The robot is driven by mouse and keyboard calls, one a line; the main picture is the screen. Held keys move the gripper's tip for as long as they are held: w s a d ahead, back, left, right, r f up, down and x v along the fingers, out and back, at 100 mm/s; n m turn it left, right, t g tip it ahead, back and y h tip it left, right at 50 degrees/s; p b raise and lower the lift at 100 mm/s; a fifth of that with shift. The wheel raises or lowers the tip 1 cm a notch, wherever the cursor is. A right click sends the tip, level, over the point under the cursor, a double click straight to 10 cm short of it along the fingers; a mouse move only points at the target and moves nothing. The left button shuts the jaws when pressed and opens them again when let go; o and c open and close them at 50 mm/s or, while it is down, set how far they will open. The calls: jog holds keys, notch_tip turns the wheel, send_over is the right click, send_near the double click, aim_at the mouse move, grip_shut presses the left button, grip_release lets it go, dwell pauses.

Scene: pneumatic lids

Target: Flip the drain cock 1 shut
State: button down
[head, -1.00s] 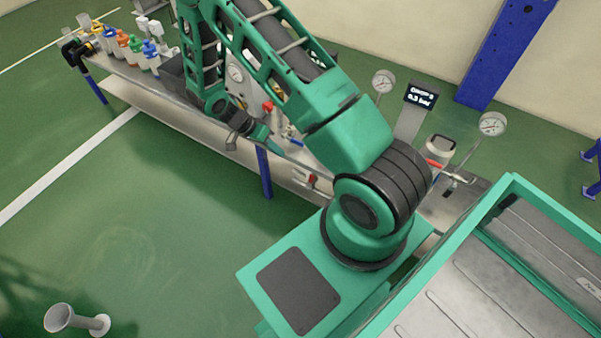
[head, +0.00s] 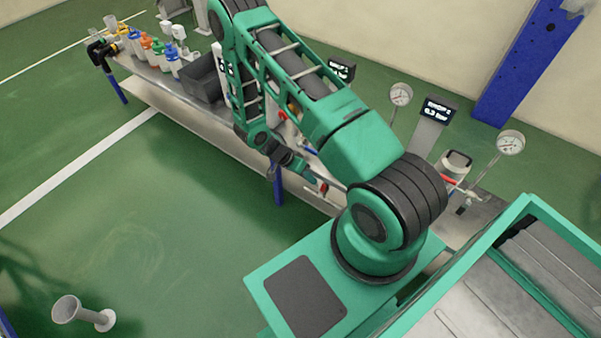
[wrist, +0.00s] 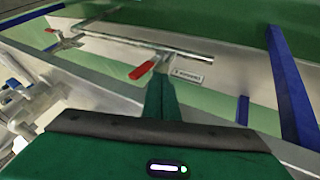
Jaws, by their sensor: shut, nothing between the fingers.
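The drain cock with a red lever (wrist: 145,68) sits on a thin metal pipe under the bench; a small label (wrist: 187,77) starting with "1" is beside it. In the wrist view the red lever points to the lower left, at an angle across the pipe. In the head view the red lever (head: 323,188) shows small below the bench edge. My gripper (wrist: 162,90) is shut and empty, its fingertips just below the cock in the wrist picture. In the head view my gripper (head: 308,175) is just up and left of the lever. I cannot tell whether they touch.
A second cock (wrist: 62,42) is on the same pipe to the left in the wrist view. The bench carries colored bottles (head: 150,50), a dark bin (head: 205,82) and gauges (head: 401,94). Blue legs (head: 278,183) support it.

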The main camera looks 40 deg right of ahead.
aim_at(323, 188)
jog(key=shift+s+d+f, duration=0.1)
jog(key=shift+s+d, duration=0.05)
jog(key=shift+s, duration=0.3)
jog(key=shift+s+d+f, duration=0.1)
jog(key=shift+s, duration=0.3)
jog(key=shift+s+d+r, duration=0.15)
jog(key=shift+s+d, duration=0.05)
jog(key=shift+s, duration=0.3)
